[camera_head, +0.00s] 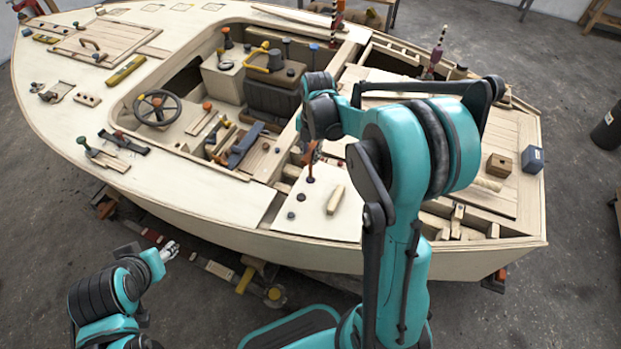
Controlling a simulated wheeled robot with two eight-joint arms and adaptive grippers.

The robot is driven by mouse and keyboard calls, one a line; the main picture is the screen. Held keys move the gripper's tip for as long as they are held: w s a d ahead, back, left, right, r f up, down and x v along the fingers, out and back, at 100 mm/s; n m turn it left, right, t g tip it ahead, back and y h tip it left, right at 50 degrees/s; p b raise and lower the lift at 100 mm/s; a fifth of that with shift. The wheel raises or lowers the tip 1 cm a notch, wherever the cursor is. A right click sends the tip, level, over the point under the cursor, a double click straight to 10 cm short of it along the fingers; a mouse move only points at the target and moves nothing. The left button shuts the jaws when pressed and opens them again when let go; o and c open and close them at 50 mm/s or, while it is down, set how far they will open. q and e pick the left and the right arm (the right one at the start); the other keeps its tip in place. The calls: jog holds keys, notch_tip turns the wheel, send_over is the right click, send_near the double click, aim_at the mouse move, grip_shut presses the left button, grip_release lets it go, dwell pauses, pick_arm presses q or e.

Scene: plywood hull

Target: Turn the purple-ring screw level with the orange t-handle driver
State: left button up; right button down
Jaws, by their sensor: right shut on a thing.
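My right gripper (314,146) is over the pale deck panel in the middle of the boat, partly hidden by its own wrist. It is shut on the orange t-handle driver (311,158), which stands roughly upright with its shaft down to a dark spot on the panel. Small dark screw heads (301,197) dot the panel near it. I cannot make out a purple ring, nor whether the driver's tip is seated in a screw. My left gripper (171,251) is low on the left, outside the hull and away from the panel; its fingers are too small to read.
A pale wooden block (335,199) lies on the panel right of the driver. A brown box (499,165) and a blue-grey box (532,159) stand at the right. My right arm hides part of the hull.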

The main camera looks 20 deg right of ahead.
jog(key=shift+f, duration=0.25)
jog(key=shift+f+b, duration=0.2)
jog(key=shift+b, duration=0.15)
jog(key=m, duration=0.4)
jog(key=shift+m, duration=0.5)
